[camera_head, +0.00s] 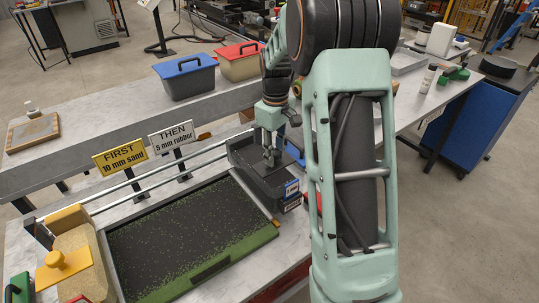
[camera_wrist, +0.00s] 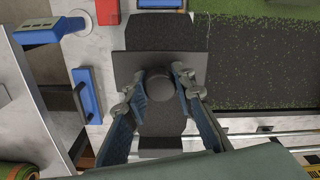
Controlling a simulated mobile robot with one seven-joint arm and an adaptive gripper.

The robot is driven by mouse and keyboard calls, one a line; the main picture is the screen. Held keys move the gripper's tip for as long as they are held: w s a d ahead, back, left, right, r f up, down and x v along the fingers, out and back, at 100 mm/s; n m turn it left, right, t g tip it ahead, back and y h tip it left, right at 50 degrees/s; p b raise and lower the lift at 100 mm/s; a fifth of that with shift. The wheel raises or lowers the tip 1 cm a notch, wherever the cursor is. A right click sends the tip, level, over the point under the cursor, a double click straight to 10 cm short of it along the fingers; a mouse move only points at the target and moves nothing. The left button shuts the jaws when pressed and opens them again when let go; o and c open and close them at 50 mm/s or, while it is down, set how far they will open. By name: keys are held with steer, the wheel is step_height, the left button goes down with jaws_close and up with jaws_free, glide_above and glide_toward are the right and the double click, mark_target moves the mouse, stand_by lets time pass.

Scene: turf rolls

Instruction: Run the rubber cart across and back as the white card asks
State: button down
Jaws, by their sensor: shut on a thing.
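The white card (camera_head: 172,137) reads "THEN 5 mm rubber". The yellow card (camera_head: 120,158) beside it reads "FIRST 10 mm sand". The black rubber cart (camera_head: 258,178) stands at the right end of the turf bed. My gripper (camera_head: 270,152) is over the cart, shut on its round black knob (camera_wrist: 159,83); in the wrist view my gripper's fingers (camera_wrist: 160,88) sit on both sides of it. The turf bed (camera_head: 185,240) is mostly dark with green specks, with a greener strip along its near edge. The yellow sand cart (camera_head: 80,250) stands at the left end.
Silver rails (camera_head: 150,178) run behind the turf bed. A blue handle (camera_wrist: 87,95) lies close beside the cart in the wrist view. Bottles stand on the right bench.

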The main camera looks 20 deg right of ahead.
steer(key=shift+w+d+r, duration=0.1)
steer(key=shift+w+d, duration=0.05)
steer(key=shift+d, duration=0.15)
steer(key=c, duration=1.6)
jaws_free()
steer(key=shift+d, duration=0.1)
step_height(320, 180, up, 12)
